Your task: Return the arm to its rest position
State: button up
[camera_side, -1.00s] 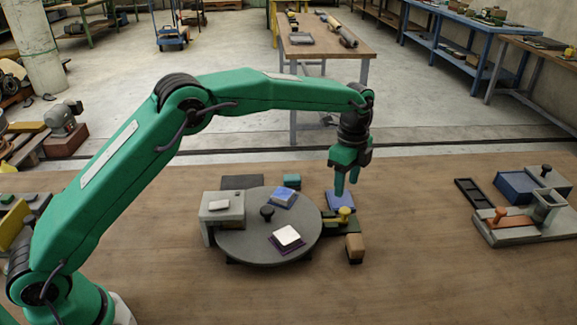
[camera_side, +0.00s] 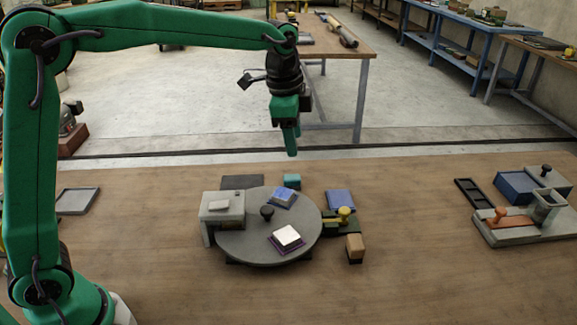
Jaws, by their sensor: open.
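My gripper (camera_side: 290,140) hangs pointing down, high above the far part of the wooden bench (camera_side: 400,270). It is open and holds nothing that I can see. In the picture it stands above the back of the grey round turntable (camera_side: 240,240), clear of it. My upper arm is nearly upright at the left, and my forearm reaches across to the right.
The turntable carries a blue sheet piece (camera_side: 284,197) and a white block on a purple base (camera_side: 287,237). Beside it are a grey box (camera_side: 222,212), a teal block (camera_side: 292,181), a blue pad (camera_side: 340,200), a yellow knob (camera_side: 345,213) and a tan block (camera_side: 355,246). A grey fixture (camera_side: 515,232) stands right.

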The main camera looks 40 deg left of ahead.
jog(key=s+a+n+t, duration=0.1)
jog(key=s+a+n, duration=0.2)
jog(key=s, duration=0.5)
jog(key=s+a+n+t, duration=0.1)
jog(key=s+a+n, duration=0.2)
jog(key=s, duration=0.6)
jog(key=s+a+n+t, duration=0.1)
jog(key=s+a+n, duration=0.2)
jog(key=s, duration=0.6)
jog(key=n, duration=0.2)
jog(key=shift+a+f+n+t, duration=0.3)
jog(key=shift+a+f, duration=0.05)
